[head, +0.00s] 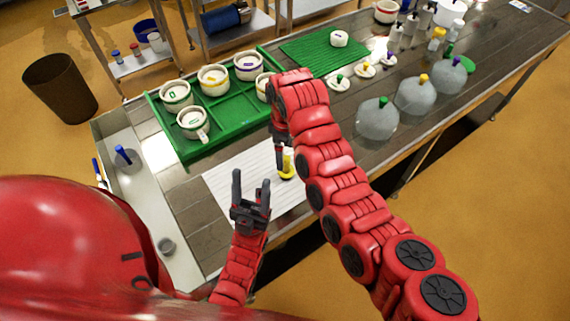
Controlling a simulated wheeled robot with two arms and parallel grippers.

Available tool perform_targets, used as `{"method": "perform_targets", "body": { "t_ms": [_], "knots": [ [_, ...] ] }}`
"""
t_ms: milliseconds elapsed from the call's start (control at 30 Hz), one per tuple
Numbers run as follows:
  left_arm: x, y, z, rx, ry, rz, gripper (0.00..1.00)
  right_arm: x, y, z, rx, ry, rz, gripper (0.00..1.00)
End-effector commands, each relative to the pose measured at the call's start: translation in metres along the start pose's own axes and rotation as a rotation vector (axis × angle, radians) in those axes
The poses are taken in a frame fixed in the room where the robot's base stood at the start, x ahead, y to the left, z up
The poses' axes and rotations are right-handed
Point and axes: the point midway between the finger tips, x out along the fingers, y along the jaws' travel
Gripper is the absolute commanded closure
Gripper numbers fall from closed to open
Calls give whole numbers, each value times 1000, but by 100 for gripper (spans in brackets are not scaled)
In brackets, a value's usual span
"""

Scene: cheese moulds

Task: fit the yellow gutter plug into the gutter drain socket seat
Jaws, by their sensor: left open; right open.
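The yellow gutter plug (287,173) stands on a white ribbed mat (235,182) at the table's near side; part of it is hard to make out beside my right arm. My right gripper (281,143) is open, pointing down just behind the plug; its fingertips are partly hidden and I cannot tell whether they touch it. My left gripper (251,184) is open and empty, over the mat to the left of the plug. A small grey round seat (166,246), which looks like the drain socket, is at the near end of the pale gutter (150,205).
A green tray (189,149) holds several white moulds. A brown bin (60,88) stands on the floor.

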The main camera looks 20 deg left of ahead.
Motion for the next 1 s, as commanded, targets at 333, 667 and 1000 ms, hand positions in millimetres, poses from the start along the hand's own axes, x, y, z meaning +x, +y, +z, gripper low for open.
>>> {"method": "perform_targets", "body": {
  "t_ms": [333, 667, 1000],
  "knots": [
    [-4, 0, 1, 0, 0, 0, 43, -29, 0, 0, -1, 1, 1, 9],
    [-4, 0, 1, 0, 0, 0, 43, -11, 24, -10, 70, 100, 69, 9],
    [-4, 0, 1, 0, 0, 0, 43, 25, 161, 5, 514, 628, 537, 9]
  ]
}}
